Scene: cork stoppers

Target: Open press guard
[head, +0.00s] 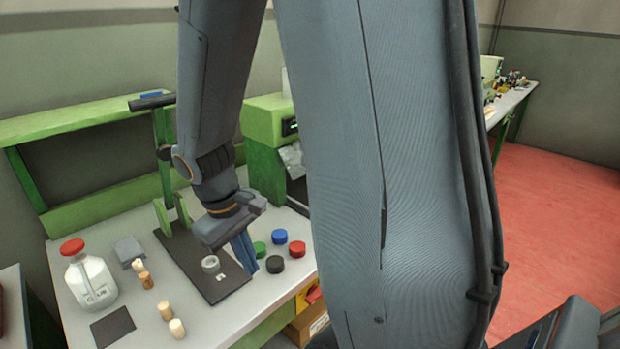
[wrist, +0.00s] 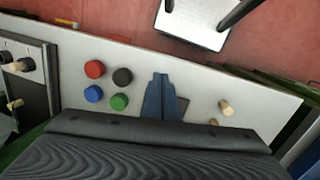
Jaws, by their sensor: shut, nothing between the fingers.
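A press with a green post (head: 165,150) and a dark base plate (head: 228,288) stands on the bench in the head view. A grey ring (head: 210,264) sits on the plate. I cannot make out a guard on this press. Beside it is a green machine (head: 265,122) with a pale grey piece (head: 292,158) on its front, partly hidden by my arm; I cannot tell whether that is the guard. My gripper (head: 246,264) is shut and empty, pointing down over the right side of the base plate. Its closed blue fingers also show in the wrist view (wrist: 160,82).
Red (head: 297,249), blue (head: 279,236), green (head: 259,248) and black (head: 275,264) caps stand right of my gripper. Several corks (head: 177,328), a red-capped bottle (head: 91,278) and a dark mat (head: 113,327) are at the left. A dark panel with knobs (wrist: 25,64) shows in the wrist view.

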